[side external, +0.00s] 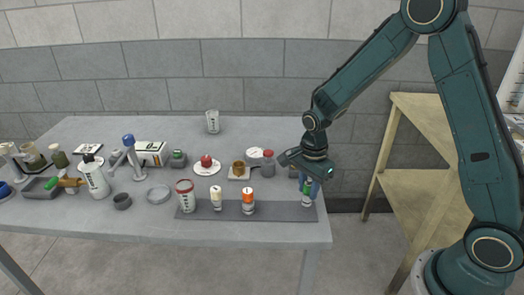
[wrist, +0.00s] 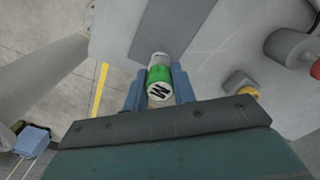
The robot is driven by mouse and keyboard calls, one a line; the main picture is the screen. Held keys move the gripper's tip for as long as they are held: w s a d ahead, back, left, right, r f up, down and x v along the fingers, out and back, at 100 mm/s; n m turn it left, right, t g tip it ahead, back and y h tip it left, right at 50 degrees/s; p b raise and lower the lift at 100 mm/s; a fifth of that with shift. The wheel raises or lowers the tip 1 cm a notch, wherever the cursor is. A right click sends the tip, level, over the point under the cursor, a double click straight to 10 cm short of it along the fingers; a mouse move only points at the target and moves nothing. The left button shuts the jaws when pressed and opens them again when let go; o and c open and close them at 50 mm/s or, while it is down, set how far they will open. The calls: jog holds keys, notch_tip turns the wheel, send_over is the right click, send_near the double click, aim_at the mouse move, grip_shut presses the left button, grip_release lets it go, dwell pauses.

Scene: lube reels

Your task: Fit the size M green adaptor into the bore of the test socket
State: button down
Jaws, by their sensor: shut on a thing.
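The size M green adaptor (wrist: 159,76) has a green band, a pale far end and a white near end marked M. My gripper (wrist: 160,90) is shut on it, with one blue finger at each side. In the side view my gripper (side external: 309,184) points down at the right end of the table, and the green adaptor (side external: 307,189) shows below it, roughly upright over the dark strip's right end. I cannot tell whether its foot touches the strip. I cannot pick out the test socket for certain; a brass-coloured ring-like part (side external: 239,168) stands on a pale square plate.
The dark strip (side external: 270,211) also bears an orange-and-white piece (side external: 248,200), a small white one (side external: 216,197) and a red-topped can (side external: 186,195). A red-capped grey bottle (side external: 268,164) stands left of my gripper. Bottles and tools crowd the left; the back right is clear.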

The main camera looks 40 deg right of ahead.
aim_at(308, 183)
notch_tip(308, 183, up, 18)
dwell(0.5)
jog(key=shift+w, duration=0.1)
dwell(0.5)
jog(key=w+a+f, duration=0.2)
jog(key=w+f, duration=0.3)
jog(key=w, duration=0.7)
jog(key=w+a+f, duration=0.1)
jog(key=w+f, duration=0.4)
jog(key=w, duration=0.8)
jog(key=shift+a+f+n, duration=0.15)
jog(key=shift+a+n, duration=0.2)
jog(key=shift+n, duration=0.05)
jog(key=shift+f, duration=0.1)
jog(key=shift+f, duration=3.9)
jog(key=shift+f, duration=0.15)
